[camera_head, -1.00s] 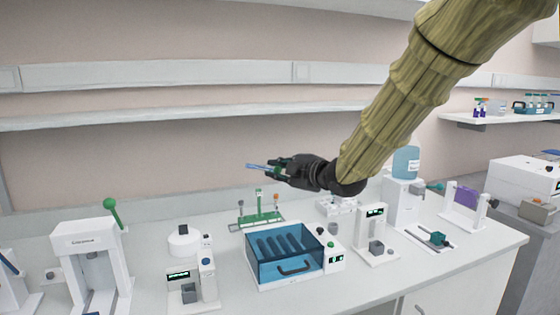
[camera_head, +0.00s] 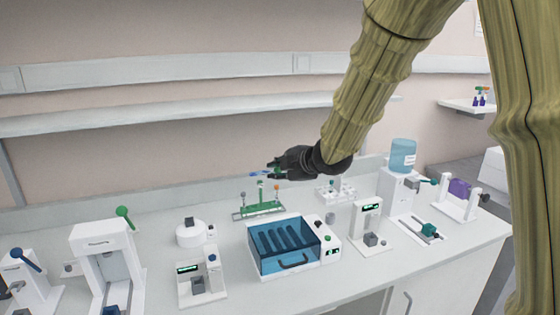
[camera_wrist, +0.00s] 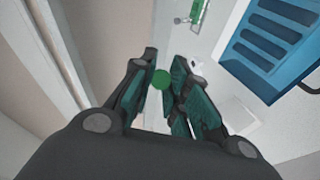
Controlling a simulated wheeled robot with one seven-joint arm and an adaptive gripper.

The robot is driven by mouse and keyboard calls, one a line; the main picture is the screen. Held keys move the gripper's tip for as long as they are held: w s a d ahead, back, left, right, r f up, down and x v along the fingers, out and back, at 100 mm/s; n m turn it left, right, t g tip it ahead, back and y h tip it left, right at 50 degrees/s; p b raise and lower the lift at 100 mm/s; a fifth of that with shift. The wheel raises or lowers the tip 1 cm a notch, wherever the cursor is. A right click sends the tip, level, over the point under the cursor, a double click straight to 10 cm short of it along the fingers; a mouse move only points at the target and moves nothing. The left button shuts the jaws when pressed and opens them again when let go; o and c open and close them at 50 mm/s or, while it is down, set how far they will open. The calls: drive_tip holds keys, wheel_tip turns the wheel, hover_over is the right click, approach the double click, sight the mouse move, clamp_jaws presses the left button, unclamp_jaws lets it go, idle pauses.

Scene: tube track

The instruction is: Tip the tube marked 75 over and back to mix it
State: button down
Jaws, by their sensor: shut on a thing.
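My gripper (camera_head: 273,170) is shut on a tube (camera_head: 257,174) above the back of the bench. The tube's pale blue end sticks out to the left, past the fingertips, lying nearly level. A bit of green shows between the fingers. In the wrist view, a round green cap (camera_wrist: 161,80) shows between the dark fingers of my gripper (camera_wrist: 160,84). The fingers hide most of the tube, and no number on it can be read.
A blue-lidded box (camera_head: 284,249) stands in front of the rack. A white block with holes (camera_head: 335,191) is right of it. A white press with a green lever (camera_head: 105,262) is at left. The wall shelf (camera_head: 150,117) runs behind. Air around my gripper looks free.

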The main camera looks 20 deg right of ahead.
drive_tip(key=shift+w+a+r+n+g+h+p, duration=0.1)
drive_tip(key=shift+r+n+g+h+p, duration=0.35)
drive_tip(key=shift+p, duration=2.3)
drive_tip(key=shift+w+a+r+m+g+h+p, duration=0.15)
drive_tip(key=shift+g+h+p, duration=0.55)
drive_tip(key=shift+p, duration=2.05)
drive_tip(key=shift+w+a+r+n+g+h+p, duration=0.15)
drive_tip(key=shift+n+g+h+p, duration=0.45)
drive_tip(key=shift+p, duration=2.15)
drive_tip(key=shift+f+m+g, duration=0.25)
drive_tip(key=shift+m, duration=0.05)
drive_tip(key=shift+a, duration=0.1)
drive_tip(key=shift+r+g, duration=0.1)
drive_tip(key=shift+g, duration=0.2)
drive_tip(key=shift+w+g+h, duration=0.15)
drive_tip(key=shift+g+h, duration=0.25)
drive_tip(key=shift+h, duration=0.05)
drive_tip(key=shift+r, duration=0.1)
